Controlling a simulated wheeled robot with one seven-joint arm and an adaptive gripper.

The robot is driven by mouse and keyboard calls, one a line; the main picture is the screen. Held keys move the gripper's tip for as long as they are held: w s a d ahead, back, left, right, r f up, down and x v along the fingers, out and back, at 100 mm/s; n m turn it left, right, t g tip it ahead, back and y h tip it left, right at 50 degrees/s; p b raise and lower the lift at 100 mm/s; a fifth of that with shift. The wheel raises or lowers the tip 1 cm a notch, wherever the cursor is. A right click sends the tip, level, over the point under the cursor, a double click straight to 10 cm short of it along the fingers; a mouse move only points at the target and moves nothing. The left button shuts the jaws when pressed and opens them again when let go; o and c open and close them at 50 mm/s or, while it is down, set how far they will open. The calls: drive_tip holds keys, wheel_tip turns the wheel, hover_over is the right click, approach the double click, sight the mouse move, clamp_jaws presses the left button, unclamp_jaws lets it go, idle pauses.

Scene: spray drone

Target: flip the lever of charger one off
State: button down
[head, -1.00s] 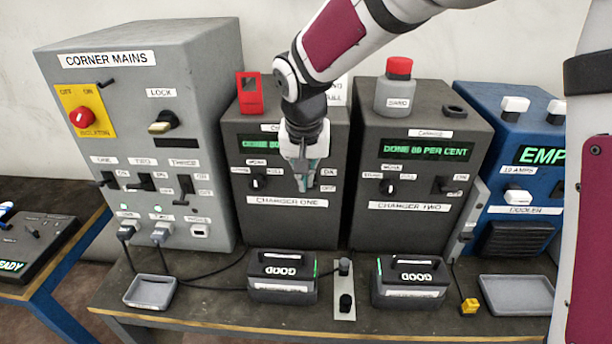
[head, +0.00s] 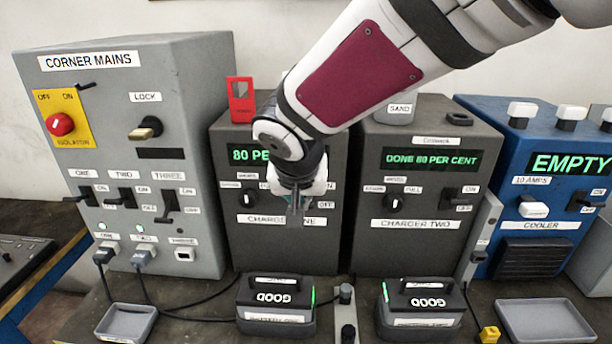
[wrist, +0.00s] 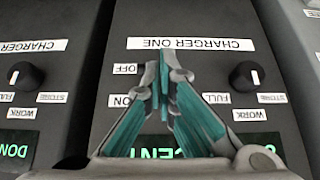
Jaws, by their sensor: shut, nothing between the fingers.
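Charger one (head: 270,255) is a dark grey box with a green display, partly hidden by my arm. Its name label (wrist: 190,44) shows upside down in the wrist view, with the OFF label (wrist: 125,69) and ON label (wrist: 118,101) below it. My gripper (head: 297,205) is shut and empty, pointing down at the front panel beside the OFF label. In the wrist view its fingertips (wrist: 165,78) are together just right of OFF and ON. The lever is hidden behind the fingers, so its position and any contact cannot be told. A dark knob (wrist: 244,76) is to their right.
Charger two (head: 425,255) stands to the right, with its own lever (head: 452,195). The grey corner mains box (head: 185,240) is to the left. Two batteries (head: 277,325) and (head: 425,325) sit on the bench in front. The blue cooler box (head: 515,110) is far right.

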drive_tip(key=f+t+b, duration=0.1)
drive_tip(key=t+b, duration=0.1)
drive_tip(key=b, duration=0.6)
drive_tip(key=f+t+b, duration=0.1)
drive_tip(key=t+b, duration=0.1)
drive_tip(key=b, duration=0.7)
drive_tip(key=shift+s+f, duration=0.3)
drive_tip(key=shift+s, duration=0.05)
drive_tip(key=shift+r, duration=0.15)
drive_tip(key=shift+r, duration=0.65)
